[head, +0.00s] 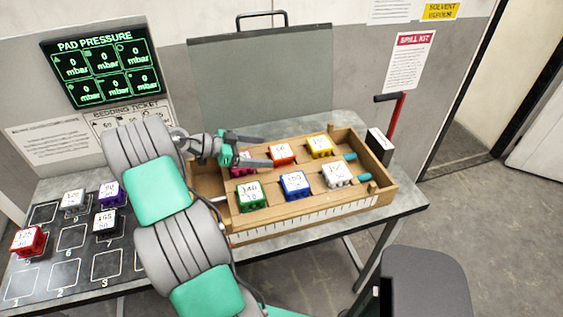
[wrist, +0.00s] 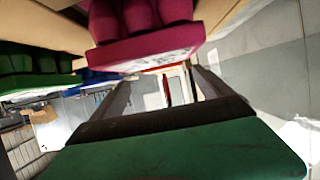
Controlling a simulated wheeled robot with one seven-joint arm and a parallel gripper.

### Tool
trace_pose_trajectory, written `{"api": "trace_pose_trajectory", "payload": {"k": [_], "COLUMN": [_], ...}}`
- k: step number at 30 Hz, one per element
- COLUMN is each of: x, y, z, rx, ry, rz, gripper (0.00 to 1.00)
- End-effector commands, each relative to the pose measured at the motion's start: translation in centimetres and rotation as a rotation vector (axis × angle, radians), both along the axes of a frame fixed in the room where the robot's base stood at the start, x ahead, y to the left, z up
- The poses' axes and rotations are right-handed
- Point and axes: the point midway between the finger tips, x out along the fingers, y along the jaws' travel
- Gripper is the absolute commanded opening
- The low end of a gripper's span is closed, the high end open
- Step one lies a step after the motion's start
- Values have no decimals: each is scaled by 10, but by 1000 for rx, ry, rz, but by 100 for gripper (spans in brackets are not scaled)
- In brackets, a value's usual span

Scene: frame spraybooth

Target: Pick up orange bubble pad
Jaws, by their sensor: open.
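The orange bubble pad (head: 283,154), with a white label on top, sits in the back row of the wooden tray (head: 315,220). My gripper (head: 267,151) is open and lies low over the tray. Its fingers point right, with the tips just short of the orange pad or at its left edge; I cannot tell if they touch. Nothing shows held between them. In the wrist view my gripper (wrist: 165,85) shows both fingers apart, with a magenta pad (wrist: 145,45) close in front. The orange pad is mostly hidden there.
The magenta pad (head: 245,160) is partly covered by my gripper. Yellow (head: 319,146), green (head: 249,195), blue (head: 295,185) and white (head: 338,174) pads stand around in the tray. A grey panel (head: 260,75) rises behind. More pads stand on the marked mat (head: 72,237) at left.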

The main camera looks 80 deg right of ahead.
Motion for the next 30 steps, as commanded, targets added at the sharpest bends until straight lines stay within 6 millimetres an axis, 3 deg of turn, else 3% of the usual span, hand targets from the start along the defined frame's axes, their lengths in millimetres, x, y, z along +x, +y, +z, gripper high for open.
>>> {"api": "trace_pose_trajectory", "payload": {"k": [10,15,22,30], "x": [-29,-40,-41,-41], "y": [-22,-29,-29,-29], "z": [-21,-20,-16,-16], "rx": [-1,2,3,4], "ry": [-3,-1,-1,0], "rz": [0,2,3,3], "gripper": [89,89,89,69]}}
